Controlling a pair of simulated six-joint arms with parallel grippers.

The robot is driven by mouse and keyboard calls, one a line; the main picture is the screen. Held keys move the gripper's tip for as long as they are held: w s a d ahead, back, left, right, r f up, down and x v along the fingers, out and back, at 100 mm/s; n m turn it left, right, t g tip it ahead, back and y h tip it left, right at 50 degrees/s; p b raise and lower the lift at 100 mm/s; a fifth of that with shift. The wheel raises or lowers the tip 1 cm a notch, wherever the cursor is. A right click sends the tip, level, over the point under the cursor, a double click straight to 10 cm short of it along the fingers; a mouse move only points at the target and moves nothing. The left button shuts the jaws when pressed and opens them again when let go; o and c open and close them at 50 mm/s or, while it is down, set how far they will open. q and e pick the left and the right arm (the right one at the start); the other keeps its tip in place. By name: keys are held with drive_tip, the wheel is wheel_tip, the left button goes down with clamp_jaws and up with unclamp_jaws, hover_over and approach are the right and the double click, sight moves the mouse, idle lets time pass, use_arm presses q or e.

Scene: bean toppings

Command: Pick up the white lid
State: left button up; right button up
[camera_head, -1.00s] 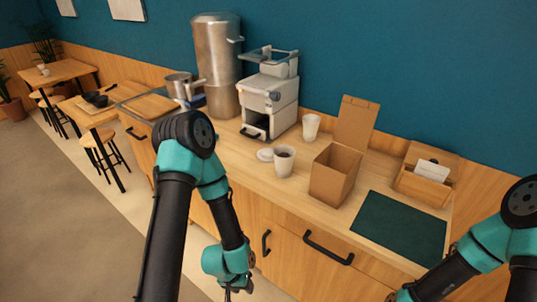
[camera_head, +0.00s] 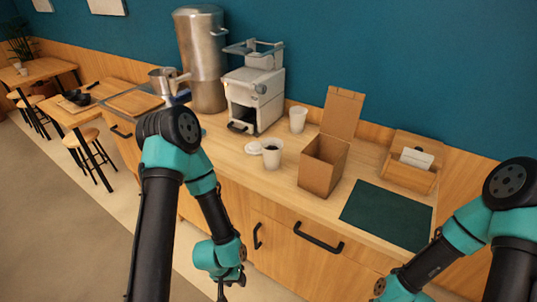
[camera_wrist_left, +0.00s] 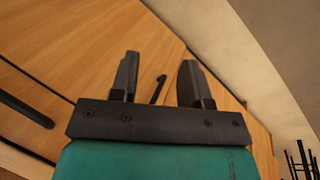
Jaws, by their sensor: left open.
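The white lid (camera_head: 254,148) lies flat on the wooden counter, just left of a white cup (camera_head: 273,158) with dark contents. My left gripper (camera_head: 231,288) hangs low in front of the cabinet doors, below the counter top and well away from the lid. In the left wrist view its two fingers (camera_wrist_left: 157,80) are apart with nothing between them, facing the cabinet front. The lid is not seen in that view. My right arm enters at the lower right; its gripper is out of the frame.
An open cardboard box (camera_head: 322,172) stands right of the cup. A second cup (camera_head: 298,119) and a grey machine (camera_head: 253,100) stand behind. A dark green mat (camera_head: 386,214) lies to the right. Black door handles (camera_head: 318,238) stick out from the cabinet front.

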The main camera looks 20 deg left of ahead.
idle(0.5)
use_arm(q)
drive_tip(key=o, duration=1.1)
drive_tip(key=shift+w, duration=0.1)
